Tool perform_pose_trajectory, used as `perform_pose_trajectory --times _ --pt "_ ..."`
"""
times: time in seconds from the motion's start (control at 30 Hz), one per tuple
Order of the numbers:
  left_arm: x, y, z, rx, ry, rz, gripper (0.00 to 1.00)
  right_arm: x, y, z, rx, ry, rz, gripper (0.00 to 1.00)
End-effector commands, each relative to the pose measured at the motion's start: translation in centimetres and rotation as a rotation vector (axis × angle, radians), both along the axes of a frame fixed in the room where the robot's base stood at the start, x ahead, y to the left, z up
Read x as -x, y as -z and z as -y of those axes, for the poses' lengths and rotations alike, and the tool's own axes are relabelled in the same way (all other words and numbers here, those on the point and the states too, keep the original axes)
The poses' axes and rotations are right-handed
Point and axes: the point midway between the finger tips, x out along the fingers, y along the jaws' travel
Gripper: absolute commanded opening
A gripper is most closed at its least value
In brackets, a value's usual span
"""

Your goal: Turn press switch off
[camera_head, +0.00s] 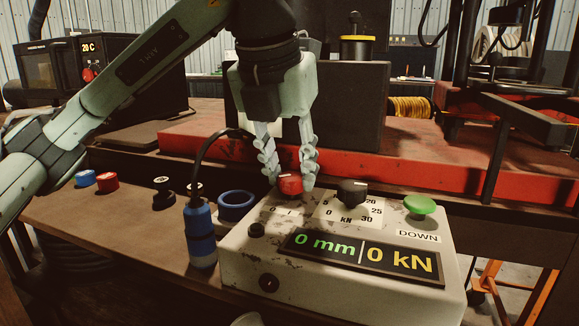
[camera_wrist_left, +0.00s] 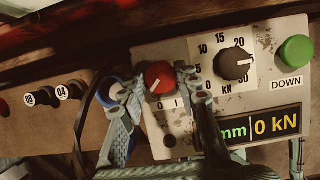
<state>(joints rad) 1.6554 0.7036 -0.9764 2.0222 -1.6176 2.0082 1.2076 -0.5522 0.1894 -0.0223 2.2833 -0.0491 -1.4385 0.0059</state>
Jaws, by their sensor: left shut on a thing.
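The press switch is a red rotary knob (camera_head: 290,185) at the back left of the pale, worn control box (camera_head: 240,262), by the 0 and I marks. My left gripper (camera_head: 289,176) points down from above, with one finger on each side of the red knob, shut on it. In the left wrist view the red knob (camera_wrist_left: 159,76) sits between the two fingers (camera_wrist_left: 163,80). Its white pointer line slants toward the lower left; the exact mark it meets is hard to tell. The display (camera_head: 362,258) reads 0 mm and 0 kN. My right gripper is not in view.
A black kN dial (camera_head: 351,192) stands close right of the red knob, and a green DOWN button (camera_head: 420,205) farther right. A blue cable plug (camera_head: 200,235) stands at the box's left. Blue ring (camera_head: 237,205) and small dies (camera_head: 106,181) lie on the wooden bench.

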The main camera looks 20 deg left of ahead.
Motion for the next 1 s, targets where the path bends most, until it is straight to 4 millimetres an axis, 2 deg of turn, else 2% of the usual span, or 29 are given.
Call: perform_pose_trajectory --times 0.47,0.5,0.67,1.0 --pt "-0.01 0.00 0.01 0.000 -0.016 0.000 0.03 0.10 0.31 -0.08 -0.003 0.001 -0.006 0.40" --pt "-0.01 0.00 0.01 0.000 -0.016 0.000 0.33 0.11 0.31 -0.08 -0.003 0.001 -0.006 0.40" --pt "-0.01 0.00 0.01 0.000 -0.015 0.000 0.53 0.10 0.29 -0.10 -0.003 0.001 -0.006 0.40" --pt "0.08 -0.30 0.01 0.000 -0.015 0.001 0.53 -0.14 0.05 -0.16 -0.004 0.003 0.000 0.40"
